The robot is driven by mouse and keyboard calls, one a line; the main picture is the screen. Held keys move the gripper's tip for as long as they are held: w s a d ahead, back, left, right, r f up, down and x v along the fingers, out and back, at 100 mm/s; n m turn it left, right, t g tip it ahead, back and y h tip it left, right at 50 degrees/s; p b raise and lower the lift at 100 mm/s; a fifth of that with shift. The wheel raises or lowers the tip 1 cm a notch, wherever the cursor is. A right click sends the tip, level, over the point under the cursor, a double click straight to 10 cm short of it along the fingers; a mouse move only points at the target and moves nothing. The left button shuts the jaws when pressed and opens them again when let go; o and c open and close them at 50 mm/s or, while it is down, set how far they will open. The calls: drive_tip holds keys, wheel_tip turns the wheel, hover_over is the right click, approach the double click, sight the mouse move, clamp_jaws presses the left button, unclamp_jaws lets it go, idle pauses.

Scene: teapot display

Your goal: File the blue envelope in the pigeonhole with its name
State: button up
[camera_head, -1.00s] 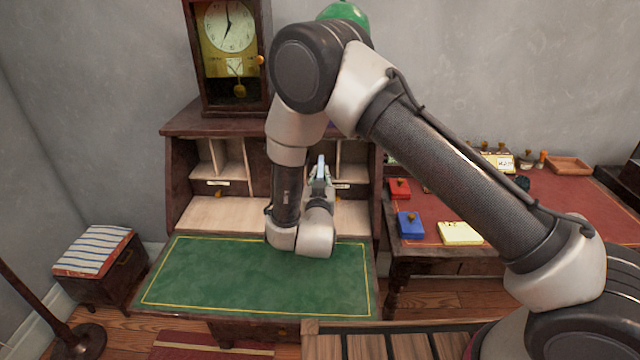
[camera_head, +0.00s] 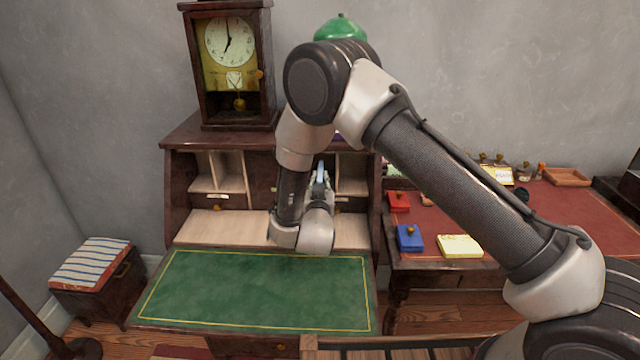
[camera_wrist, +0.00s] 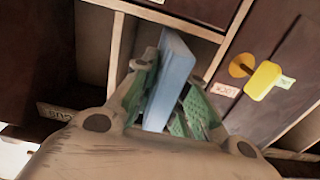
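The blue envelope (camera_wrist: 172,72) is a flat light-blue piece held upright between the green-padded fingers of my gripper (camera_wrist: 168,98) in the wrist view. Its far end is at the opening of a pigeonhole (camera_wrist: 178,26) with pale dividers; how deep it reaches inside I cannot tell. In the head view a thin blue edge of the envelope (camera_head: 320,170) shows at my gripper (camera_head: 319,184), in front of the desk's right-hand compartments. My arm hides the middle of the desk. Small labels, one pale (camera_wrist: 225,90) and one dark (camera_wrist: 56,112), are not clearly readable.
A yellow key-like tag (camera_wrist: 263,80) sits on a dark panel right of the pigeonhole. The green writing surface (camera_head: 250,290) is clear. A clock (camera_head: 231,65) stands on the desk top. A side table (camera_head: 560,215) holds red, blue and yellow items.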

drive_tip(key=o, duration=0.5)
drive_tip(key=shift+c, duration=0.2)
drive_tip(key=s, duration=1.2)
drive_tip(key=shift+a, duration=0.2)
